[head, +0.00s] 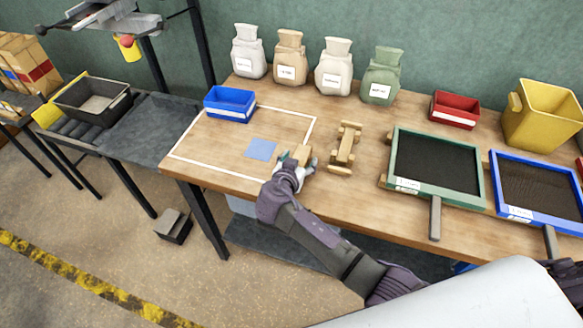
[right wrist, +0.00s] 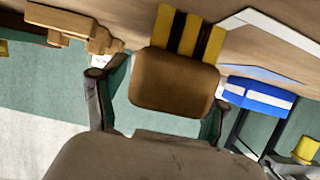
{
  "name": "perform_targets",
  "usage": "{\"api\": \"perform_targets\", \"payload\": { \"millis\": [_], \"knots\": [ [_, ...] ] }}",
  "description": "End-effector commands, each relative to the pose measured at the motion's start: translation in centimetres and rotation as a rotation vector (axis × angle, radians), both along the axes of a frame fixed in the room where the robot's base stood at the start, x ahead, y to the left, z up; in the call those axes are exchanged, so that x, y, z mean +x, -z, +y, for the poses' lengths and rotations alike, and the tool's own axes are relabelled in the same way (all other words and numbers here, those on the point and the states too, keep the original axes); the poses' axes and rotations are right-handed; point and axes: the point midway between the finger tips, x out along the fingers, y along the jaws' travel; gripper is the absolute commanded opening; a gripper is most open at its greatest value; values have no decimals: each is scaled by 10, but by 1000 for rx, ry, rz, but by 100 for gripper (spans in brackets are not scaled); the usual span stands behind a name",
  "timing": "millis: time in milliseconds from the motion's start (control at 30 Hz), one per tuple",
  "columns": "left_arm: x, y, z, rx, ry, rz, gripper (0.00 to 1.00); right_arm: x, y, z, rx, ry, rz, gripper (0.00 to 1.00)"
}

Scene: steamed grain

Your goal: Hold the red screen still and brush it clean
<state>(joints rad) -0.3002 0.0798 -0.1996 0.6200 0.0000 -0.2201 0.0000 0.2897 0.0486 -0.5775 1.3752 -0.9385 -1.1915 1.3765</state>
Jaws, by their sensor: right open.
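My right gripper (head: 294,165) is open over the wooden table, right of a light blue square. A brown block, probably the brush (right wrist: 174,82), lies between its open fingers in the right wrist view, with yellow and black stripes behind it. In the head view the block (head: 302,154) shows partly behind the fingers. Whether the fingers touch it I cannot tell. My left gripper is not in view.
A wooden stand (head: 345,147) is right of the gripper. Several sacks (head: 290,58) line the back. The outlined area is mostly clear.

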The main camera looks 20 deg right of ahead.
Motion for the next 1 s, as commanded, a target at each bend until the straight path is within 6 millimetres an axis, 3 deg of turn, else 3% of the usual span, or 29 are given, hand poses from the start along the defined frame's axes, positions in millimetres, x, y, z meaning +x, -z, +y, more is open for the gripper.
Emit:
{"api": "perform_targets", "payload": {
  "millis": [267,600,1000],
  "knots": [
    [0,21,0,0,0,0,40,-38,-19,32,10,0,-2,72],
    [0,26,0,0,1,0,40,-90,-50,66,3,-1,0,72],
    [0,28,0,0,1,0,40,-104,-55,71,1,1,12,72]
  ]
}}
